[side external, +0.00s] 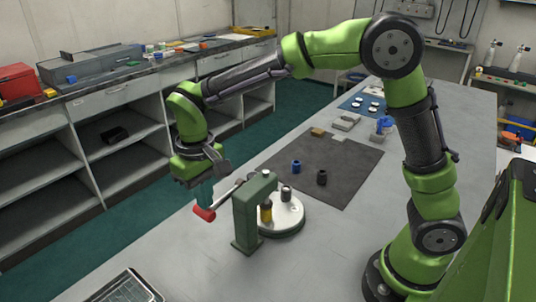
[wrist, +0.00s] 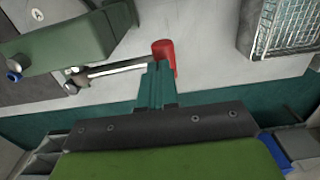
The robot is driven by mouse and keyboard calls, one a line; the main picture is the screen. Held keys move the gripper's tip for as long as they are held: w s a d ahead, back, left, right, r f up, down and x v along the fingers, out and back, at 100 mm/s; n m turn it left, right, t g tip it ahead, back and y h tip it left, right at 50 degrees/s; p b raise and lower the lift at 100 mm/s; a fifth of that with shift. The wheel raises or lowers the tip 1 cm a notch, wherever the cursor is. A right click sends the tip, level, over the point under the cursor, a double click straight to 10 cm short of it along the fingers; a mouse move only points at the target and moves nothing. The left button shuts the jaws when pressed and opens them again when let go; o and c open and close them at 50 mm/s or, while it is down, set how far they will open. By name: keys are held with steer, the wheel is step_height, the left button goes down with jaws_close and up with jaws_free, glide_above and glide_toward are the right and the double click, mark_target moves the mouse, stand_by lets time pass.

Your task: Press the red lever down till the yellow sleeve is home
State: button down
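The red grip of the lever (side external: 205,213) is at the lower left end of a metal bar that slopes up to the green press (side external: 246,212). In the wrist view the red grip (wrist: 164,52) is just beyond my fingertips, with the bar (wrist: 115,69) running left. Nothing shows between the fingers.
A dark mat (side external: 325,165) behind the press holds a blue cylinder (side external: 296,166) and a black cylinder (side external: 322,177). A metal mesh tray (side external: 125,288) lies at the front table edge. The grey tabletop between tray and press is clear.

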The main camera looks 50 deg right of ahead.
step_height(320, 180, up, 10)
stand_by(1.3)
steer(key=shift+f, duration=0.1)
steer(key=shift+w, duration=0.1)
steer(key=s+d+m+t+y, duration=0.2)
steer(key=s+d+m+t, duration=0.2)
steer(key=s+d, duration=0.9)
steer(key=shift+s+f+t, duration=0.3)
steer(key=shift+s+t, duration=1.3)
steer(key=shift+s, duration=0.05)
